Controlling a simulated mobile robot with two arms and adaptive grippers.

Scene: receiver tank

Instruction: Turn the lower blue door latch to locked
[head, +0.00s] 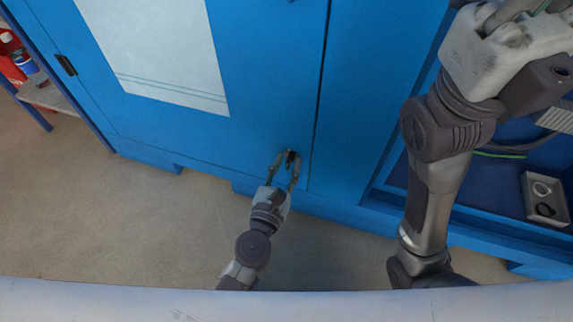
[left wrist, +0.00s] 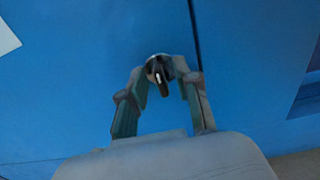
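The lower door latch (head: 290,157) is a small dark knob near the bottom right corner of the blue door (head: 265,90). In the left wrist view the latch (left wrist: 159,72) shows a round base and a dark handle with a pale mark, pointing down and slightly right. My left gripper (head: 284,160) is at the latch, its fingers apart on either side. In the left wrist view the gripper (left wrist: 166,78) shows a gap between its fingers and the handle. My right gripper (head: 520,12) is at the top right, cut off by the picture edge, far from the latch.
A pale panel (head: 160,50) is on the door. A dark hinge (head: 66,65) sits at its left edge. An open blue bay at the right holds a grey tray (head: 530,210). A shelf with a red item (head: 12,68) is far left. The floor (head: 110,225) in front is clear.

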